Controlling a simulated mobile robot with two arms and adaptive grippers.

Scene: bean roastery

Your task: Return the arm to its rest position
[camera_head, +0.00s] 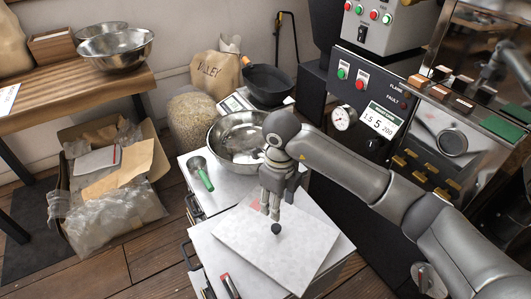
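My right arm comes in from the right and reaches over the white cabinet top. My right gripper (273,205) points down above a pale square board (270,250). A small dark round knob (276,229) shows just below the fingertips; I cannot tell whether they touch it. The fingers look close together, but whether they are open or shut is unclear. My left gripper is not in view.
The dark roaster panel (368,98) stands close behind my arm. A box of packaging (110,218) sits on the floor at left.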

